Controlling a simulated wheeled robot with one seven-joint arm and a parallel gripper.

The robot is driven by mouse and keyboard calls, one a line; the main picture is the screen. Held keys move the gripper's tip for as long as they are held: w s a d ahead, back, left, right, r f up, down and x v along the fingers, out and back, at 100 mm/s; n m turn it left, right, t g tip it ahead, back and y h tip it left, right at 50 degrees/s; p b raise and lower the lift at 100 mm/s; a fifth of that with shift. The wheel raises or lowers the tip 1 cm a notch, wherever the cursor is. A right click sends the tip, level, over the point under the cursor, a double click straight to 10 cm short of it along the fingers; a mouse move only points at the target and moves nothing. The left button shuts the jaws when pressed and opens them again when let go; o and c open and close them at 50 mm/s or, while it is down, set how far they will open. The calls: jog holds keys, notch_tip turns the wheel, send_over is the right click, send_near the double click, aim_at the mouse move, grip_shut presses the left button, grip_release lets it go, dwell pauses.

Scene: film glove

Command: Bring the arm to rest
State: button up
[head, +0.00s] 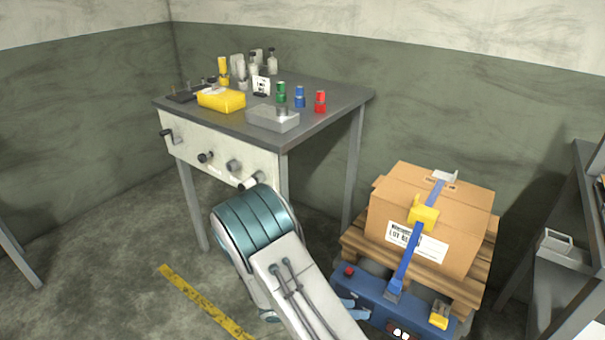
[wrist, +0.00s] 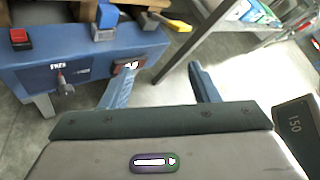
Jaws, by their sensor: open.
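My arm (head: 285,265) reaches forward and down from the bottom of the head view, with a teal-banded joint (head: 255,222) in front of the workbench. My gripper (wrist: 160,72) shows in the wrist view with its two blue fingers apart and nothing between them. In the head view it is mostly hidden behind the arm. The gripper is beside a blue console (head: 375,297) with a red button; the console also shows at the left of the wrist view (wrist: 85,62). Whether a finger touches the console cannot be told.
A metal workbench (head: 335,92) holds a yellow bin (head: 221,100), a grey box (head: 272,118) and small coloured pieces. A strapped carton (head: 470,215) sits on a pallet (head: 354,240) behind the console. Shelving (head: 575,255) stands at right. Floor with a yellow stripe (head: 205,302) is clear at left.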

jog(key=s+d+r+m+y+p, duration=0.1)
jog(key=s+r+m+y+p, duration=0.3)
jog(key=r+m, duration=0.5)
jog(key=s+r+m+y+p, duration=0.5)
jog(key=r+m, duration=0.4)
jog(key=r, duration=0.9)
jog(key=s+d+r+m+y+p, duration=0.1)
jog(key=s+r+m+y+p, duration=0.3)
jog(key=r+m, duration=0.5)
notch_tip(320, 180, up, 5)
jog(key=shift+s+d+f+t+p, duration=0.1)
jog(key=shift+s+d+t+p, duration=0.35)
jog(key=shift+p, duration=0.5)
